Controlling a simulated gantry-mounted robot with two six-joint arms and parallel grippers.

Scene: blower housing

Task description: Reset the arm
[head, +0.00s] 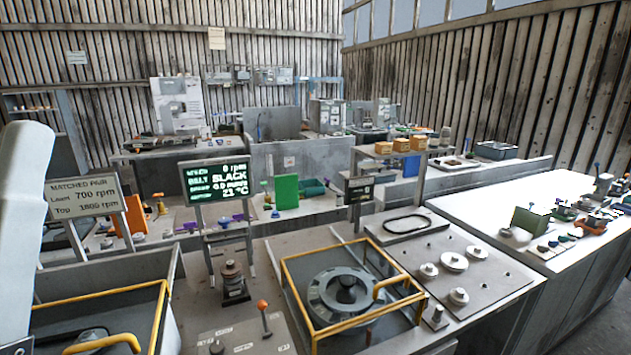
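A white link of my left arm comes down along the left edge of the head view. Its lower end runs out of the picture, and no fingertips show. My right arm and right gripper are not in view. A lever with an orange knob (263,306) stands tilted on a grey plate at the bottom centre. A round blower housing (346,293) sits inside a yellow rail frame (293,289) to the right of the lever.
A display (217,178) reads 0 rpm and BLACK. A sign (85,196) reads MATCHED PAIR. A plate (490,292) with round pulleys lies right of the frame. A white bench (480,211) with small tools stands at the right. A yellow-railed bay (100,293) is at lower left.

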